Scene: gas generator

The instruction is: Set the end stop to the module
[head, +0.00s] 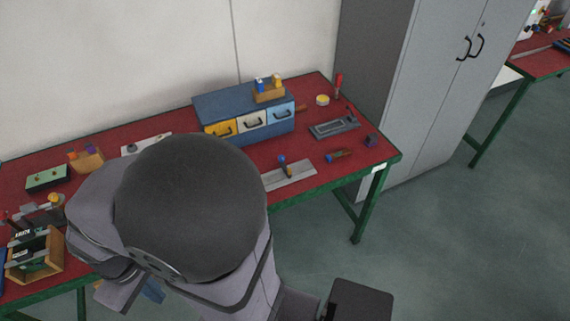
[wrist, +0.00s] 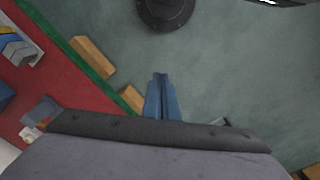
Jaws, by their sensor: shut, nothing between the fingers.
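My gripper (wrist: 161,82) shows in the wrist view as two blue fingers pressed together, with nothing between them. It hangs over the grey-green floor, just beyond the table's green edge. In the head view my arm hides most of it; a bit of blue (head: 153,291) shows below the arm. I cannot tell for sure which things are the end stop and the module. A grey metal plate with a blue-knobbed part (head: 288,174) lies near the front edge of the table. A grey slotted fixture (head: 335,128) lies farther right.
The red table (head: 355,160) has a blue drawer cabinet (head: 243,105) at the back. A wooden box of dark packs (head: 35,256) and a green box (head: 47,178) stand left. Wooden pieces (wrist: 92,57) show beside the table edge. A grey locker (head: 420,90) stands at right.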

